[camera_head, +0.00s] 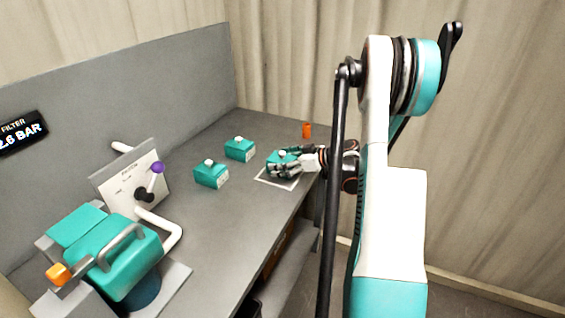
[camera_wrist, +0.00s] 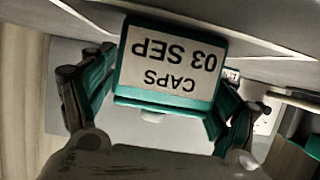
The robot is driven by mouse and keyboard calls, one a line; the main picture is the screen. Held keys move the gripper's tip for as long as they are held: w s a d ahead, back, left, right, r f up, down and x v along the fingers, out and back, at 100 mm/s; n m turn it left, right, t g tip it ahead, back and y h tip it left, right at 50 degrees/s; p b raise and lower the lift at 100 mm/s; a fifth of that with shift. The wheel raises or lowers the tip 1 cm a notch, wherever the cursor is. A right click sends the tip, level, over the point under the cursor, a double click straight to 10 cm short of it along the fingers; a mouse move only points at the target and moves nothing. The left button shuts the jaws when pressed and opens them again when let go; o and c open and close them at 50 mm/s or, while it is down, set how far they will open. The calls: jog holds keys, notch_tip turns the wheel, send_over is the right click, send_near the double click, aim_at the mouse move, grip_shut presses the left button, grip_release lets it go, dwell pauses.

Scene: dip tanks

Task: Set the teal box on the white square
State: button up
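A teal box (camera_head: 279,158) with a white knob on top is between the fingers of my gripper (camera_head: 284,164), over the white square (camera_head: 267,180). In the wrist view the box (camera_wrist: 170,65) shows a pale label reading CAPS 03 SEP, upside down. The fingers flank it on both sides and appear closed against it. The white square's edges show around the box and fingers in the head view. Whether the box's underside touches the square is hidden.
Two similar teal boxes (camera_head: 211,175) (camera_head: 240,149) stand left of the square. An orange item (camera_head: 307,130) stands behind. A panel with a purple-knobbed lever (camera_head: 157,168) and a teal lidded tank (camera_head: 115,255) occupy the left. The grey bench (camera_head: 215,220) is clear in front.

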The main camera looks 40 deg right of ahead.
jog(key=shift+r, duration=0.15)
jog(key=shift+s+d+r+p, duration=0.15)
jog(key=shift+s+p, duration=0.1)
jog(key=shift+p, duration=0.05)
jog(key=p+v, duration=0.3)
jog(key=v, duration=0.8)
jog(key=shift+s, duration=0.15)
